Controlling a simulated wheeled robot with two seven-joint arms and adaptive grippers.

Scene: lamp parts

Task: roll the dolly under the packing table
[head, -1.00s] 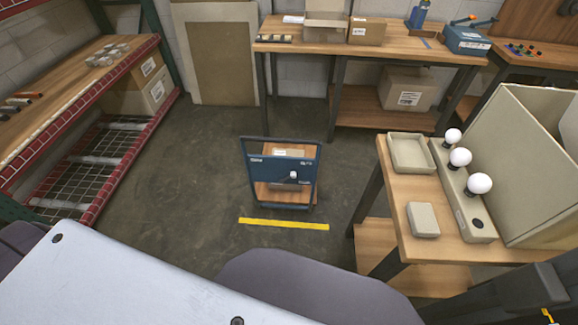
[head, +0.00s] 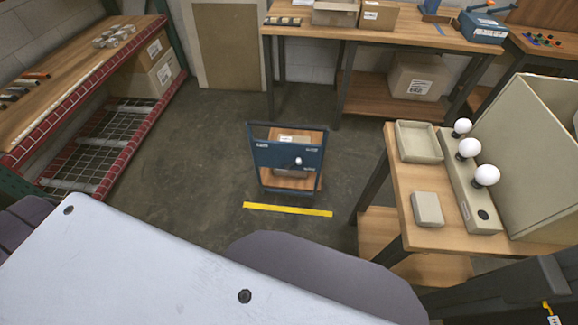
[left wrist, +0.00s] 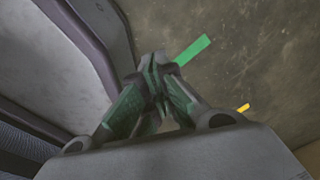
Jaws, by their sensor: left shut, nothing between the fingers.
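The dolly (head: 275,155) is a small cart with a blue frame and wooden decks. It stands on the concrete floor in the middle of the head view, just behind a yellow floor strip (head: 288,209). A carton shows inside its frame, and a small white round thing shows at its blue panel. The packing table (head: 418,33) stands against the back wall, behind the dolly and apart from it. My left gripper (left wrist: 157,62) shows only in the left wrist view, shut and empty above the floor. My right gripper is not in view.
A carton (head: 418,76) sits on the packing table's lower shelf; its left bay looks open. A side table (head: 393,190) with lamp bulbs stands to the right. A red-edged rack (head: 101,95) stands left. A green floor strip (left wrist: 194,49) shows in the left wrist view.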

